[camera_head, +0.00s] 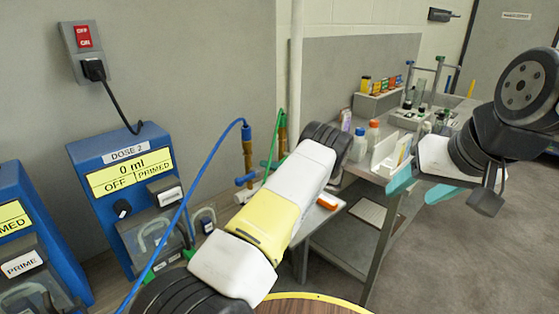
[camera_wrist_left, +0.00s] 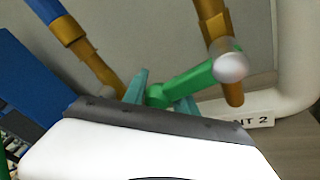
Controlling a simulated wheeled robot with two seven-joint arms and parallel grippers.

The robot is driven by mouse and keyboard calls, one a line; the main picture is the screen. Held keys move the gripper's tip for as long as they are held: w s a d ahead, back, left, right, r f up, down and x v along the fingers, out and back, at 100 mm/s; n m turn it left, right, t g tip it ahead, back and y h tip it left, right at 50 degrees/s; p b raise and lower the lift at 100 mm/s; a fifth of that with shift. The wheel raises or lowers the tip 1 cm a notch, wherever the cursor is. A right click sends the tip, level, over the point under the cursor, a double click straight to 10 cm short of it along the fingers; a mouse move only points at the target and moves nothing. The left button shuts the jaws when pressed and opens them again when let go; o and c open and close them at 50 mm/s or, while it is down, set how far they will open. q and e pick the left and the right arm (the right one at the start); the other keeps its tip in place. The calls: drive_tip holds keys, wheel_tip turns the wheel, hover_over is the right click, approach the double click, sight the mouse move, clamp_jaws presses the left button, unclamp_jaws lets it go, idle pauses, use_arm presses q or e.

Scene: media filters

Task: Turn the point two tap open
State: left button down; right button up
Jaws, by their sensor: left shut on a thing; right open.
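In the left wrist view, the point two tap's green handle (camera_wrist_left: 195,80) crosses in front of its brass pipe (camera_wrist_left: 212,25) and slopes down left, beside a label ending "NT 2" (camera_wrist_left: 254,122). My left gripper (camera_wrist_left: 160,97) is shut on the handle's left end, its teal fingers either side. My right gripper (camera_head: 421,190) is open and empty in front of the bench.
The blue-handled tap (camera_head: 246,180) stands close on the left with a blue hose. The DOSE 2 unit (camera_head: 125,180) reads 0 ml, OFF, PRIMED; its wall switch (camera_head: 83,37) is above. A bench (camera_head: 380,178) with bottles and a rack lies right. Floor at right is clear.

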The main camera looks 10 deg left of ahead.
use_arm(q)
drive_tip(key=shift+w+d+f+n+h, duration=0.2)
drive_tip(key=shift+w+f+n+h, duration=0.2)
drive_tip(key=shift+f+n, duration=0.4)
drive_tip(key=shift+w+d+f+n+h, duration=0.2)
drive_tip(key=shift+f+n+h, duration=0.25)
drive_tip(key=shift+n, duration=0.65)
drive_tip(key=c, duration=1.2)
unclamp_jaws()
drive_tip(key=shift+o, duration=0.7)
drive_tip(key=shift+f, duration=0.15)
drive_tip(key=v, duration=0.7)
drive_tip(key=shift+s+d, duration=0.2)
drive_tip(key=shift+d, duration=0.1)
